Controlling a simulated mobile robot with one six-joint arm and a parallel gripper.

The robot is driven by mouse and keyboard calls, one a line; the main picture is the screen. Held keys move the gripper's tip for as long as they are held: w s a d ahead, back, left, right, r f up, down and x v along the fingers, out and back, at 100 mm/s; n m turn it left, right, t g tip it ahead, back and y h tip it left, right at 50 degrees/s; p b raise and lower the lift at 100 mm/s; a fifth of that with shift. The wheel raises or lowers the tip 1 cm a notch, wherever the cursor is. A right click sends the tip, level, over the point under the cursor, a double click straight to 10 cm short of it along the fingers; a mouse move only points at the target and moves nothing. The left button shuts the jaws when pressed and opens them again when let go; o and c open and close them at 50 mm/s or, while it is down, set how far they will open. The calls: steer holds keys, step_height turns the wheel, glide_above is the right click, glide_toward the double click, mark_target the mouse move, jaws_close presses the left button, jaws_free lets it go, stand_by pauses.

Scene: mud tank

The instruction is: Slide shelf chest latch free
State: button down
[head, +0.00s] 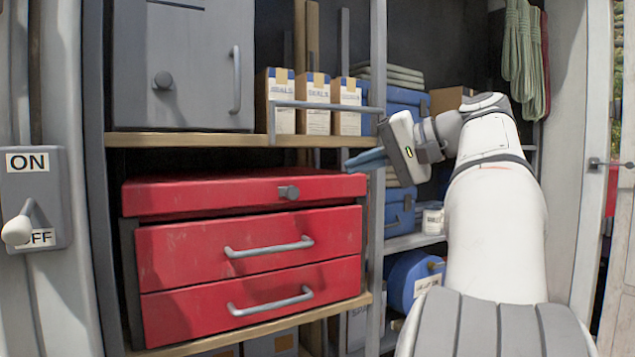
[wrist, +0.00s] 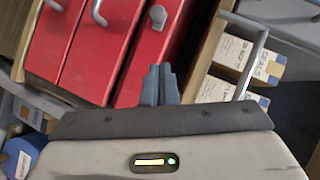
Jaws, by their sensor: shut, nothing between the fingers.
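A red chest (head: 250,245) with a lid and two drawers stands on the lower shelf in the head view. Its latch, a small grey knob (head: 289,192), sits on the front of the lid. The latch also shows in the wrist view (wrist: 158,16), beyond the fingertips. My gripper (head: 368,160) is shut and empty, with its blue-grey fingers pointing left, to the right of the chest's lid and apart from the latch. In the wrist view the closed fingers (wrist: 160,84) show in front of the red chest.
A grey rail (head: 325,106) runs before the upper shelf (head: 215,140), close above my fingers. Several boxes (head: 315,100) stand behind it. A grey upright post (head: 376,215) stands right of the chest. The space before the chest is clear.

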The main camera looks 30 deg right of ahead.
mark_target(290, 192)
steer(key=w+a+f, duration=0.1)
steer(key=a, duration=0.1)
steer(key=w+a+f, duration=0.1)
steer(key=w+a, duration=0.1)
steer(key=w+a+f+p, duration=0.1)
steer(key=w+a, duration=0.1)
steer(key=shift+a+f, duration=0.15)
steer(key=shift+f, duration=0.1)
